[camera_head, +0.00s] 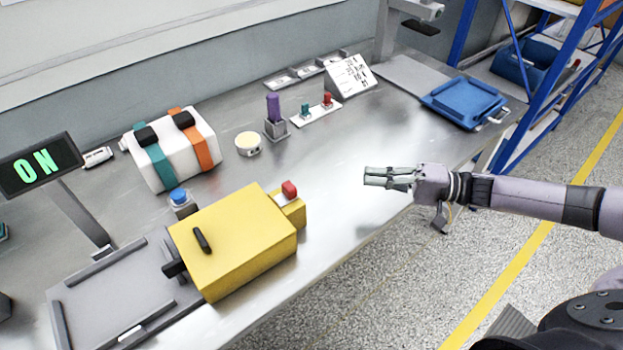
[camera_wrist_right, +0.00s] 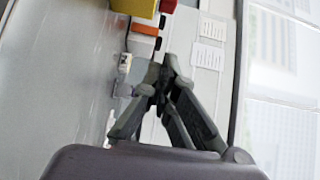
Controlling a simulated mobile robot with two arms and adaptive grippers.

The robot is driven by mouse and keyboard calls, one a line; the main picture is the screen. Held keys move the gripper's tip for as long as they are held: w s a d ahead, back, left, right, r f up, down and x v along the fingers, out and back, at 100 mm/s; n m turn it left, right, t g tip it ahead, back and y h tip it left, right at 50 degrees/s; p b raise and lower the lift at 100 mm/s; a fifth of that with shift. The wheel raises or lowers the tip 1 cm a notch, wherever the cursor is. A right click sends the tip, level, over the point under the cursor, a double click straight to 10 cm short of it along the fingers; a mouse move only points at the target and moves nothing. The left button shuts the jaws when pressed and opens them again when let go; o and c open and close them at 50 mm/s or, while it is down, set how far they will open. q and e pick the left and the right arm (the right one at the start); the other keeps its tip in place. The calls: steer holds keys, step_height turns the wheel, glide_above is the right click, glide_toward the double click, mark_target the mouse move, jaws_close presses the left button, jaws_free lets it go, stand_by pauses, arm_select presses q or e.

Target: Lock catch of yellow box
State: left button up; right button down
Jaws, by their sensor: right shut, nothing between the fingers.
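The yellow box (camera_head: 235,243) sits on the metal bench at the lower left of the head view. A black piece (camera_head: 201,240) lies on its top face and a dark block (camera_head: 174,269) juts from its left side. A red piece (camera_head: 289,190) sits on a small yellow block at its right end. I cannot tell which part is the catch. My right gripper (camera_head: 366,177) is shut and empty, above the bench to the right of the box and apart from it. In the right wrist view its fingers (camera_wrist_right: 158,75) meet, and a yellow corner (camera_wrist_right: 133,7) shows at the top. My left gripper is not in view.
An ON display (camera_head: 40,165) stands at the left, above a grey tray (camera_head: 68,292). A white case with straps (camera_head: 170,150), a blue button (camera_head: 179,196) and a purple-topped post (camera_head: 274,108) stand behind the box. A blue tray (camera_head: 464,102) lies far right. Bench between gripper and box is clear.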

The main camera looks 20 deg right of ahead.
mark_target(286, 193)
steer(key=p+x, duration=0.1)
steer(key=x, duration=0.9)
steer(key=shift+r, duration=0.1)
steer(key=a, duration=0.1)
steer(key=a+p, duration=0.1)
steer(key=shift+s+a, duration=0.25)
steer(key=shift+s, duration=0.1)
steer(key=shift+s+a, duration=0.25)
steer(key=shift+a, duration=0.45)
